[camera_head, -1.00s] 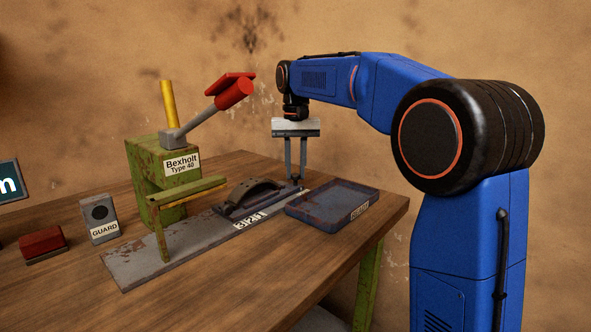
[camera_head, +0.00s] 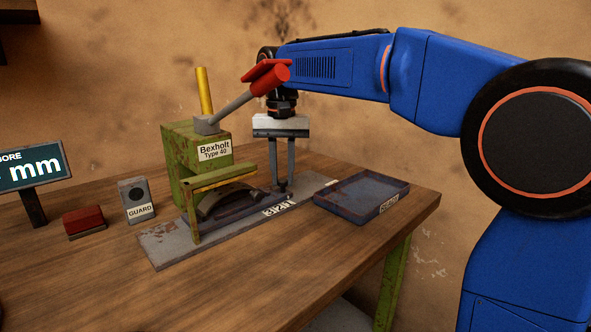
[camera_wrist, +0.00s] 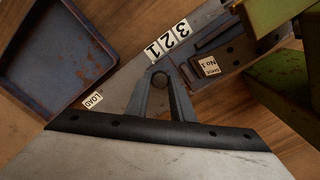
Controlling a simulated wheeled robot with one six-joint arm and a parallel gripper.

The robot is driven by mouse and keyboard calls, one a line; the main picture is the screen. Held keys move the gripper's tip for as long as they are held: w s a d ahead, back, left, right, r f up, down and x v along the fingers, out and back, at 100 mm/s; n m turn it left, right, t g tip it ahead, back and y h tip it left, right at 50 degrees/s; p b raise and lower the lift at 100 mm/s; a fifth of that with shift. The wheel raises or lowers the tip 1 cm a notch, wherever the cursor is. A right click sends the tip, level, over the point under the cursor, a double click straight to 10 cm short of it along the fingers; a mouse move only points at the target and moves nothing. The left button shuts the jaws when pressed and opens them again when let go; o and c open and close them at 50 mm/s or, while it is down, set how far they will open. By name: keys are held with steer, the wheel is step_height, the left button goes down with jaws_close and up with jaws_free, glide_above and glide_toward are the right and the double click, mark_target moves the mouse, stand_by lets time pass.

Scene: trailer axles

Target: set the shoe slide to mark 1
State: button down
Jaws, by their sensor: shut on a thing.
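The shoe slide (camera_head: 243,208) is a dark sled carrying a curved brake shoe (camera_head: 222,200). It lies on a long grey base plate (camera_head: 165,252), and the shoe is partly behind the green press's front bar. White number marks (camera_head: 279,208) reading 3, 2, 1 lie along the plate. In the wrist view the marks (camera_wrist: 167,38) run beside the slide, with 1 nearest my fingers. A label on the slide (camera_wrist: 210,66) reads No 1. My gripper (camera_head: 281,186) is shut at the slide's near-tray end, around its small upright grip (camera_wrist: 160,78). The exact pointer alignment cannot be told.
A green press (camera_head: 190,150) with a red-handled lever (camera_head: 268,82) stands over the plate. A blue tray (camera_head: 362,197) sits right of the slide. A guard box (camera_head: 136,200), red block (camera_head: 85,221) and mm display (camera_head: 32,168) stand at left. The table front is clear.

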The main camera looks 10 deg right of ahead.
steer(key=shift+s+a, duration=0.3)
steer(key=shift+a, duration=0.2)
steer(key=c, duration=1.5)
jaws_free()
steer(key=shift+c, duration=0.2)
step_height(320, 180, up, 18)
steer(key=shift+f, duration=0.25)
